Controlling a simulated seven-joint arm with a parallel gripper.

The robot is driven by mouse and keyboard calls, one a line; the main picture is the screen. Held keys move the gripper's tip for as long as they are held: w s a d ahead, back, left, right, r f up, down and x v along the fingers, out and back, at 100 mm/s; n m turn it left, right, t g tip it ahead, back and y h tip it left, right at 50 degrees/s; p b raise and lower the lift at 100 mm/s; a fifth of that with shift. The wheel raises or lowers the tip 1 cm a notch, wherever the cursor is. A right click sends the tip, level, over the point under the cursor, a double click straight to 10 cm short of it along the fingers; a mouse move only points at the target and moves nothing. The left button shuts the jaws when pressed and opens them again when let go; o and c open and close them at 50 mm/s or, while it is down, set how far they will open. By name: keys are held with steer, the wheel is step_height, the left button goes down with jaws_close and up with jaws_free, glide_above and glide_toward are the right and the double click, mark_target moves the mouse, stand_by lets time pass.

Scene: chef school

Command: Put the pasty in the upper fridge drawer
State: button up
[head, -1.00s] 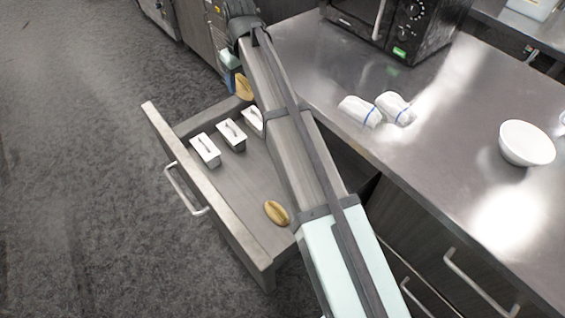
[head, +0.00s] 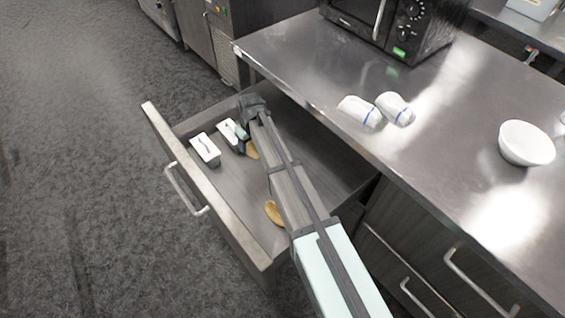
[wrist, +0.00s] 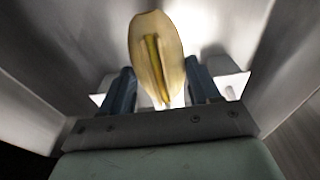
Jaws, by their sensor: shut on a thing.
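The open drawer (head: 168,137) juts out below the steel counter. My gripper (wrist: 158,88) is down inside it, shut on a golden-brown oval pasty (wrist: 146,30). The pasty sits between the two blue-grey fingers and sticks out past them. In the head view the held pasty (head: 253,151) shows partly beside my gripper, low in the drawer near the white containers. Whether it touches the drawer floor I cannot tell. A second similar pasty (head: 273,212) lies in the near part of the drawer, partly covered by my arm.
Two white containers (head: 205,148) (head: 229,131) stand in the drawer, left of my gripper. Two white wrapped packets (head: 359,111) (head: 394,107), a white bowl (head: 526,143) and a black microwave (head: 395,28) are on the counter (head: 450,150). Bare drawer floor shows between the containers and second pasty.

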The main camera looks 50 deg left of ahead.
mark_target(253, 165)
step_height(253, 165, down, 11)
steer(key=shift+f, duration=0.15)
stand_by(0.5)
steer(key=shift+f, duration=0.15)
steer(key=o, duration=1.1)
steer(key=r, duration=0.4)
steer(key=d+r, duration=0.1)
steer(key=r, duration=0.3)
steer(key=d+r, duration=0.1)
steer(key=r, duration=0.3)
steer(key=shift+r, duration=0.1)
steer(key=shift+o, duration=0.5)
